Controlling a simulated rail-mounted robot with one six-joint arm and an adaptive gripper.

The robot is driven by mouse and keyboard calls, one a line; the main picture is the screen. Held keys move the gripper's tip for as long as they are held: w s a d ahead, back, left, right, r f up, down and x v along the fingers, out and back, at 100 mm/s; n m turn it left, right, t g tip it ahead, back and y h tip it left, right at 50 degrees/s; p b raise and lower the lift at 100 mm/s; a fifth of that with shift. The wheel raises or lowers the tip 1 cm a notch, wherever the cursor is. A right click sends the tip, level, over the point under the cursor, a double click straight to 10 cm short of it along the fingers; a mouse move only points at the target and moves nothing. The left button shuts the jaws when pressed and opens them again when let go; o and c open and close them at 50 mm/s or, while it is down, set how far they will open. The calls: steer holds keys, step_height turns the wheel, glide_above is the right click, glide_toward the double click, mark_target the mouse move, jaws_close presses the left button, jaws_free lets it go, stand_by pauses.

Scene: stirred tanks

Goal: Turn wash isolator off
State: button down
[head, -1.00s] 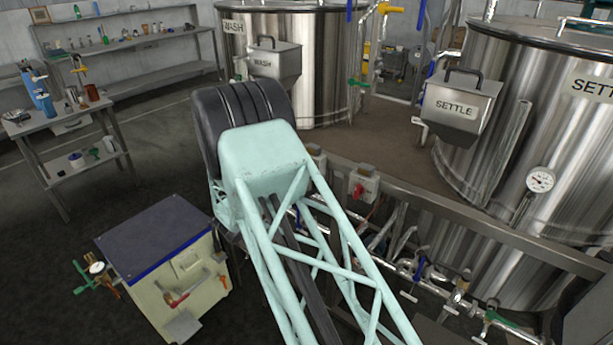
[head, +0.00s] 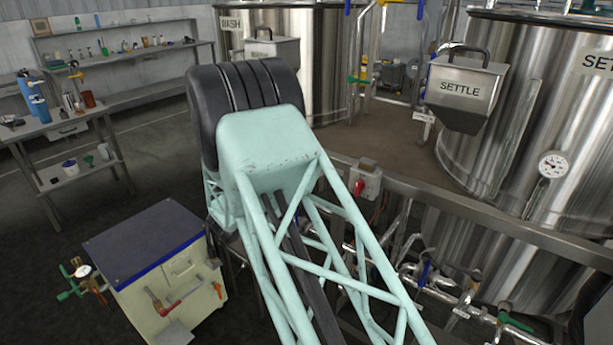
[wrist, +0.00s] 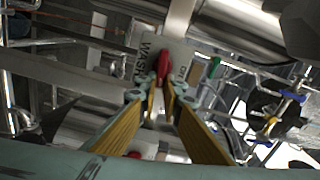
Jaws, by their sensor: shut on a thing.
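The wash isolator (wrist: 180,60) is a grey box with a red handle (wrist: 163,62), and the wrist view shows the word WASH along its side. My gripper (wrist: 163,88) has its yellow fingers converging on the red handle and is shut on it. The handle runs roughly lengthwise between the fingertips; the view is tilted, so its exact setting cannot be read. In the head view my arm hides the gripper and this isolator.
A second grey box with a red handle (head: 359,187) sits on the rail (head: 460,208) to the right of my arm. SETTLE (head: 462,90) and WASH (head: 272,47) hoppers hang on steel tanks. A cream cabinet (head: 175,290) stands at lower left. Pipes and valves run below the rail.

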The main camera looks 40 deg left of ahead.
steer(key=shift+f+m+b, duration=0.25)
steer(key=shift+m+b, duration=0.35)
steer(key=shift+b, duration=0.05)
steer(key=shift+m+b, duration=0.3)
steer(key=shift+m, duration=0.1)
steer(key=c, duration=2.8)
jaws_free()
steer(key=shift+s, duration=0.2)
steer(key=shift+s+d, duration=0.1)
steer(key=shift+s, duration=5.75)
